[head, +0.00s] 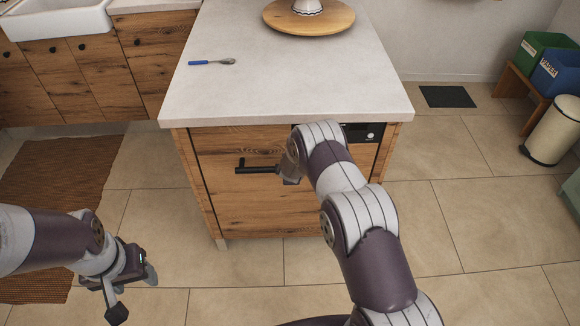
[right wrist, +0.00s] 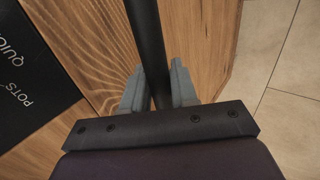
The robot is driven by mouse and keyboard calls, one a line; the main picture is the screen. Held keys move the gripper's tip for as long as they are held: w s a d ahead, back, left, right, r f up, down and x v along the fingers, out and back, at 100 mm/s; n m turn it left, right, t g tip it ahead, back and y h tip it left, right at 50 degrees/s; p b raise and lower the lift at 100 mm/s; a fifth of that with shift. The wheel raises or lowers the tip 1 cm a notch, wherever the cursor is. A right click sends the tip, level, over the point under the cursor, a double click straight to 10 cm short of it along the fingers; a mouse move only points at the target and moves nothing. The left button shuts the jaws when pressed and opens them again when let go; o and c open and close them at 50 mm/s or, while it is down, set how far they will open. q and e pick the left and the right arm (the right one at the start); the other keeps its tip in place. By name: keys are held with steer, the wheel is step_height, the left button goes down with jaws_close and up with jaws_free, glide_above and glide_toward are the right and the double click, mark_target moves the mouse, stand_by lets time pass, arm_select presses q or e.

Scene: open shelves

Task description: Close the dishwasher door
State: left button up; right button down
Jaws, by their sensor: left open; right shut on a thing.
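The dishwasher door (head: 255,205) is a wooden front under the white countertop of the island. It stands upright, close to flush with the cabinet; I cannot tell whether it is fully shut. Its black bar handle (head: 256,170) also shows in the right wrist view (right wrist: 147,40). My right gripper (right wrist: 158,85) is shut on this handle, one grey finger on each side of the bar. In the head view my right arm covers part of the door and panel. My left gripper (head: 134,290) is open and empty, low over the floor at the left, apart from the door.
The black control panel (right wrist: 32,75) has white lettering. On the countertop (head: 290,85) lie a blue-handled spoon (head: 212,62) and a round wooden board (head: 290,27). A brown rug (head: 55,180) lies at the left. The tiled floor before the island is clear.

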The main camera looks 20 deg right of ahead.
arm_select(q)
steer(key=shift+w+r, duration=0.1)
arm_select(e)
steer(key=shift+w+d+r, duration=0.1)
steer(key=shift+w+r, duration=0.2)
steer(key=shift+w, duration=0.05)
steer(key=shift+w+r, duration=0.1)
steer(key=c, duration=1)
jaws_free()
steer(key=shift+r, duration=0.1)
steer(key=shift+r, duration=0.15)
arm_select(q)
steer(key=shift+w+r+p, duration=0.15)
steer(key=shift+r+p, duration=0.3)
steer(key=shift+p, duration=0.05)
arm_select(e)
steer(key=v, duration=1.2)
steer(key=shift+s, duration=0.5)
steer(key=shift+f, duration=0.25)
